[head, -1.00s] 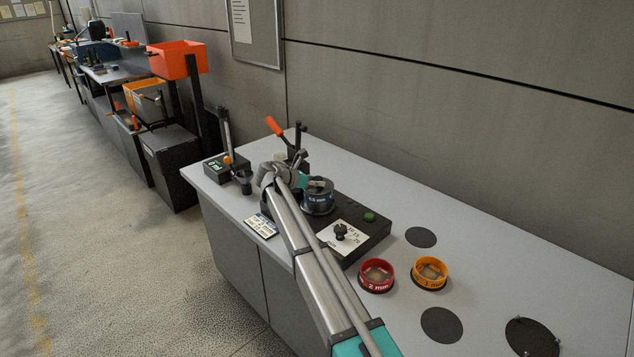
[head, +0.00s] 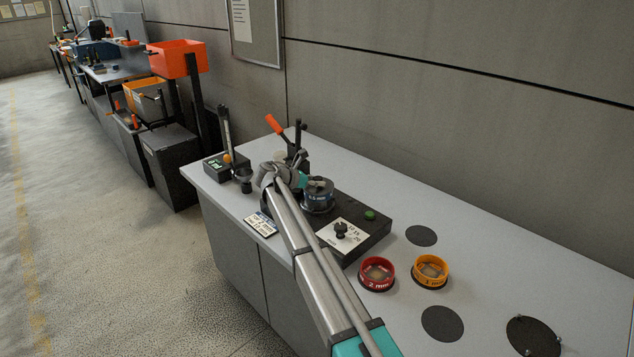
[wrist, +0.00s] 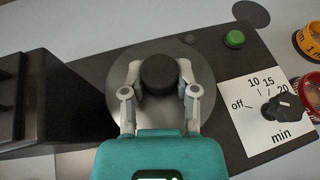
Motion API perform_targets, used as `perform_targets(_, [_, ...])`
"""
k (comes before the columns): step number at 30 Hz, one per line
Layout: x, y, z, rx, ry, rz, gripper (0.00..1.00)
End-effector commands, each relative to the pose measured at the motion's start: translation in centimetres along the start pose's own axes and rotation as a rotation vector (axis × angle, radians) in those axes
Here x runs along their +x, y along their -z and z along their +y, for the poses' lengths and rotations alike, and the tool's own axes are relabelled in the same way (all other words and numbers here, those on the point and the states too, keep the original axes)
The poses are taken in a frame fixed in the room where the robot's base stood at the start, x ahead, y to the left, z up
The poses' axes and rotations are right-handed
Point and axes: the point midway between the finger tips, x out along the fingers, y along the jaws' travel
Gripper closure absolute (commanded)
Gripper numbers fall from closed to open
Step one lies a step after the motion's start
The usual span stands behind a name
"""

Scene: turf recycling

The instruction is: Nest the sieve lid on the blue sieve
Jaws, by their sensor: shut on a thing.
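My gripper (wrist: 159,84) is shut on the black knob of the grey round sieve lid (wrist: 119,74) in the wrist view. In the head view the blue sieve (head: 318,196) stands on the dark shaker base, with the lid at its top beside my gripper (head: 306,181). The lid hides the sieve from above in the wrist view. I cannot tell whether the lid is fully seated or a little above the rim.
The shaker base (head: 374,232) has a timer dial (head: 341,231) and a green button (head: 370,215). An orange-handled clamp (head: 274,125) stands behind. A red sieve (head: 377,273) and a yellow sieve (head: 430,270) stand on the bench to the right. Dark discs mark the bench.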

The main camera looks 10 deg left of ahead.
Motion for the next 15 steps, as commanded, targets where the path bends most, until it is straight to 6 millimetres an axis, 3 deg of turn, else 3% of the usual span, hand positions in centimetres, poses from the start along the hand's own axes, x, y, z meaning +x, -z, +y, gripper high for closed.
perform_targets(1, [0.02, 0.04, 0.00, 0.000, 0.000, 0.000, 0.57])
perform_targets(7, [0.01, 0.00, -0.01, 0.000, 0.000, 0.000, 0.21])
perform_targets(15, [0.00, 0.01, 0.00, 0.000, 0.000, 0.000, 0.21])
